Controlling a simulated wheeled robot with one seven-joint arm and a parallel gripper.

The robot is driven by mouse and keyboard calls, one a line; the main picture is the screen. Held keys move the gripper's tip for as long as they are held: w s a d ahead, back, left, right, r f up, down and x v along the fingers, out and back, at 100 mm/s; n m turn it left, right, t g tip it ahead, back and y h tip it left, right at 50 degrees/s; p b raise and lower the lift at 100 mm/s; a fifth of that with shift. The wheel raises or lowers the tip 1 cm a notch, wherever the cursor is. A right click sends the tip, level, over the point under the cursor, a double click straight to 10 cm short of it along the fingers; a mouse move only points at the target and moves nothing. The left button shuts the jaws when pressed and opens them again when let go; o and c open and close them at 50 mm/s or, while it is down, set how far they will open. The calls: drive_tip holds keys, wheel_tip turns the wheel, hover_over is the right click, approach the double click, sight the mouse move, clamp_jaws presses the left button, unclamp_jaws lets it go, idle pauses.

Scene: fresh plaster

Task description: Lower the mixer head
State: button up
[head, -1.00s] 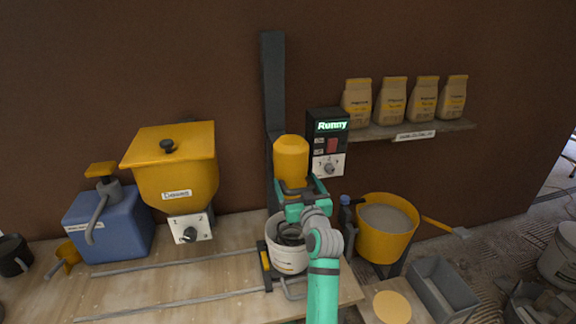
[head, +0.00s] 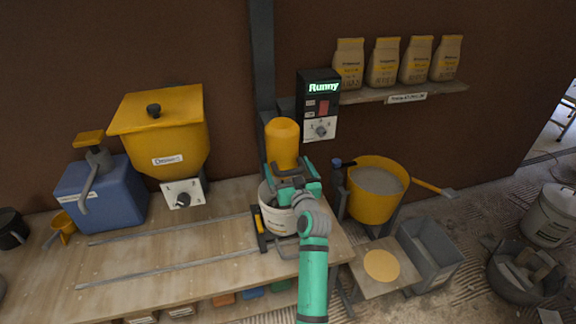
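The mixer head is a yellow motor housing (head: 282,142) on a dark upright column (head: 262,70). A dark handle bar (head: 290,169) shows at its lower front. The head sits low, just above the white bucket (head: 278,218) on the bench. My teal gripper (head: 287,180) is at the handle, in front of the head. Its fingertips are too small and too covered to tell whether they are closed on the bar. The mixing paddle is hidden behind my gripper and the bucket wall.
A control box (head: 319,108) reading "Runny" is right of the column. A yellow hopper (head: 162,130) and blue tank (head: 103,192) stand left. A yellow tub of grey material (head: 373,205) is close on the right. Paper bags (head: 383,62) line the shelf. Rails cross the bench.

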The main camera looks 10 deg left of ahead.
drive_tip(key=shift+r, duration=0.2)
drive_tip(key=v, duration=1)
drive_tip(key=shift+s+d, duration=0.2)
drive_tip(key=shift+s, duration=0.15)
drive_tip(key=shift+f, duration=0.25)
drive_tip(key=s+d+f+m+h, duration=0.3)
drive_tip(key=s+d+f, duration=0.1)
drive_tip(key=s+f, duration=0.75)
drive_tip(key=s+d+f+m+h, duration=0.35)
drive_tip(key=s+f, duration=0.45)
drive_tip(key=s, duration=0.6)
drive_tip(key=s+d+r+h, duration=0.1)
drive_tip(key=s+d+r, duration=0.1)
drive_tip(key=s, duration=1.1)
drive_tip(key=s+d+r+h, duration=0.1)
drive_tip(key=s+d+r, duration=0.2)
drive_tip(key=s, duration=1)
drive_tip(key=shift+s+r+n, duration=0.2)
drive_tip(key=shift+r+n, duration=0.1)
drive_tip(key=shift+n, duration=0.05)
